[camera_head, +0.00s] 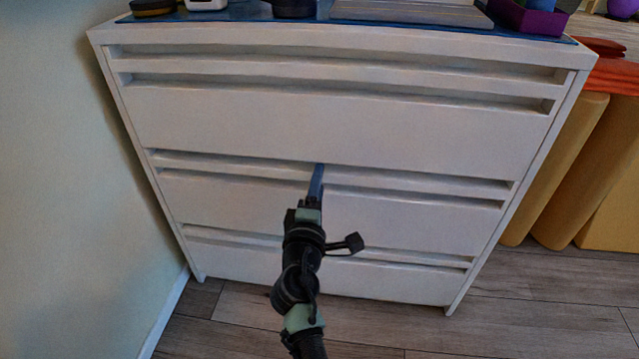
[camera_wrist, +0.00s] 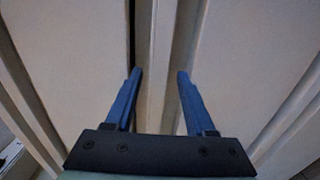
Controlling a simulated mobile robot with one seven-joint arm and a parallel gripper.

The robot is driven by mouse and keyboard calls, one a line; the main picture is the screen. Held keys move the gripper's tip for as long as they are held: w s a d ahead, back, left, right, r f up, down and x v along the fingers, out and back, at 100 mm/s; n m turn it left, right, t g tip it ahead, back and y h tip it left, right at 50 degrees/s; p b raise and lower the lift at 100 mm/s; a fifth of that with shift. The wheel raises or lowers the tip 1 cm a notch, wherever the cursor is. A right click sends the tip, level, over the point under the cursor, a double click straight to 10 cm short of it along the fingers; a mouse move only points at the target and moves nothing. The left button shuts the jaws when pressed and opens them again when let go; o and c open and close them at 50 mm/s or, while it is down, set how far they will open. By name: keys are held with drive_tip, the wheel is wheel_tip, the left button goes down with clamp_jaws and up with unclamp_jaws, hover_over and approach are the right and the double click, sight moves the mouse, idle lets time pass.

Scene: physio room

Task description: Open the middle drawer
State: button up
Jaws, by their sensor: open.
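The white chest of drawers (camera_head: 330,125) stands in front of me, and its drawers look shut. The middle drawer (camera_head: 410,215) has a long recessed grip slot along its top edge. My gripper (camera_head: 318,170) is at that slot, near the middle of its width. In the wrist view, my gripper (camera_wrist: 160,76) is open, with its two blue fingers apart on either side of a pale strip (camera_wrist: 158,50) at the drawer edge. Nothing is held between the fingers. Whether the fingertips touch the chest cannot be told. My arm hides part of the middle and bottom drawers.
A purple bin (camera_head: 530,18) and a dark round item (camera_head: 153,7) are on the chest top. A pale wall (camera_head: 60,180) is close on the left. Yellow cushions (camera_head: 570,170) stand on the right. Wooden floor (camera_head: 540,300) is clear at the front right.

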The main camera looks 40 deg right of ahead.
drive_tip(key=shift+x, duration=1.15)
clamp_jaws()
drive_tip(key=shift+a, duration=0.1)
drive_tip(key=shift+s+f, duration=0.1)
drive_tip(key=shift+f, duration=0.1)
idle(0.3)
